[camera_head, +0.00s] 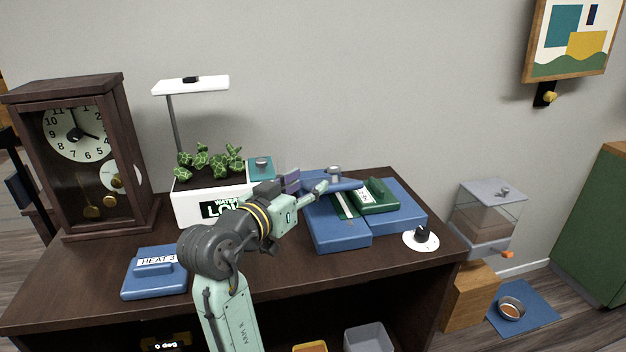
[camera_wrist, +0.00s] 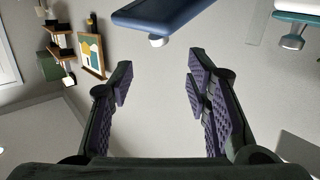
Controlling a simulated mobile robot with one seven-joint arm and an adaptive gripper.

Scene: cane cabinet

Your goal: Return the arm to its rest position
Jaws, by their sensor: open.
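My arm reaches up over the dark wooden desk (camera_head: 90,290) in the head view, bent at a grey joint. Part of the gripper is hidden by my own wrist in the head view.
A clock (camera_head: 120,150) stands left. A white dial (camera_head: 421,240) sits at the right edge.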

